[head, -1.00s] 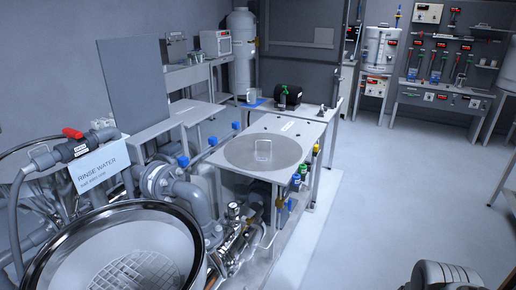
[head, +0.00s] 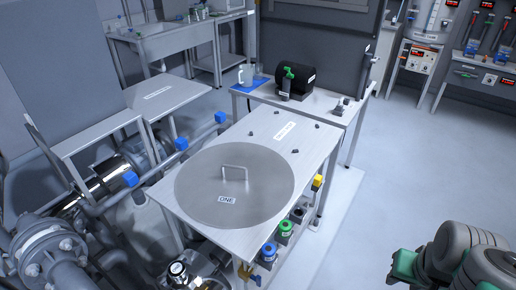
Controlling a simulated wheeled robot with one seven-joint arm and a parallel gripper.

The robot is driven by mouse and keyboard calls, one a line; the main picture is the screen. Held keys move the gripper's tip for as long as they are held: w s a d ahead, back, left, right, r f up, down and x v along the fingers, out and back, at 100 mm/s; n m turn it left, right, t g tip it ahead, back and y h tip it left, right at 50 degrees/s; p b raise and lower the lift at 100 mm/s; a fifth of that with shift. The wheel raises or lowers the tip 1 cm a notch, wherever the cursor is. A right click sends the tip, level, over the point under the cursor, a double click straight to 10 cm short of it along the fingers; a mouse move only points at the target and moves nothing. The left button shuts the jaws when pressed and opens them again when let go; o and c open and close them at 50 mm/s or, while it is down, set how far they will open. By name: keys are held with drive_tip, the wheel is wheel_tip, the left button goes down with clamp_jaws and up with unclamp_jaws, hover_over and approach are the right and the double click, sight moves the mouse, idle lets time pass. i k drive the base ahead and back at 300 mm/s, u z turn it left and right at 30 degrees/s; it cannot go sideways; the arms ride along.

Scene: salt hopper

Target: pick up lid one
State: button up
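Lid one (head: 260,187) is a round, flat grey metal disc with a raised bar handle (head: 235,171) and a label reading ONE. It lies flat on the near part of a pale metal bench top (head: 310,142), covering much of its width. What is under the lid is hidden. Part of my arm shows at the lower right, apart from the lid and to its right. Green parts at its lower left may belong to my gripper (head: 404,265), but the fingertips are not clearly seen.
Blue, green, black and yellow fittings line the bench's right front edge. Pipes with blue-handled valves (head: 181,144) run along its left. Behind stands a table with a black device (head: 295,77) and a green-topped item. The floor (head: 425,160) at right is clear.

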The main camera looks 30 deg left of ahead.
sight(234, 185)
drive_tip(key=i, duration=1.1)
drive_tip(key=u, duration=4.7)
